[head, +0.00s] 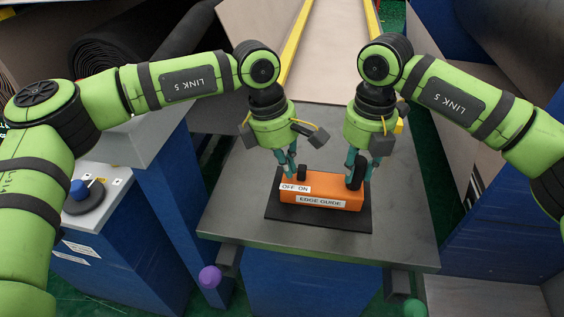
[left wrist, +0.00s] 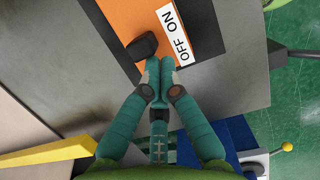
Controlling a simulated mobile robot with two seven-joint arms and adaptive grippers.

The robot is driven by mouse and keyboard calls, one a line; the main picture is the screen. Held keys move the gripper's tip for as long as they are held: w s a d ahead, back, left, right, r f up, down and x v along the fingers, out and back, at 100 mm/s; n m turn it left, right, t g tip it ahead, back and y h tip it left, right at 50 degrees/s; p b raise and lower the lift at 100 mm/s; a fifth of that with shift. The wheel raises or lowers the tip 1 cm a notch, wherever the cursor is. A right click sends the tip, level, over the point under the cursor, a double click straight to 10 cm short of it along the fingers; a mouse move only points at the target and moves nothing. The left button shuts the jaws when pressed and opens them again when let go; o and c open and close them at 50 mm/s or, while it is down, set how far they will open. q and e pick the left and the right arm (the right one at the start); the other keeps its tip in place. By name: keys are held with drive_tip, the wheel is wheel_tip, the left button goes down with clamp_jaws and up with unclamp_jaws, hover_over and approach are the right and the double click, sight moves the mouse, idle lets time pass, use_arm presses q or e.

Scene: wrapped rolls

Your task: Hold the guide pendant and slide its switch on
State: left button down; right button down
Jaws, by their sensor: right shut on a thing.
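The orange guide pendant (head: 347,190), labelled EDGE GUIDE, lies on a dark mat (head: 350,222). A white OFF/ON label sits at its left end; it also shows in the left wrist view (left wrist: 177,35). The black switch (head: 302,172) stands up behind this label; its exact slide position is unclear. My left gripper (head: 291,172) is shut and empty, close beside the switch on the OFF side. In the left wrist view its fingertips (left wrist: 160,64) meet just below the switch (left wrist: 142,46); contact is unclear. My right gripper (head: 355,175) is shut on the pendant's upright black grip (head: 357,172).
The grey metal table (head: 240,200) has bare room around the mat. A panel with a blue-topped dial (head: 80,190) stands at left, under my left arm.

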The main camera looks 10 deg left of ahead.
use_arm(q)
drive_tip(key=a, duration=0.4)
drive_tip(key=shift+a, duration=0.25)
drive_tip(key=v, duration=1)
drive_tip(key=shift+d, duration=0.2)
use_arm(e)
drive_tip(key=c, duration=0.9)
unclamp_jaws()
drive_tip(key=shift+o, duration=0.2)
drive_tip(key=shift+r, duration=0.1)
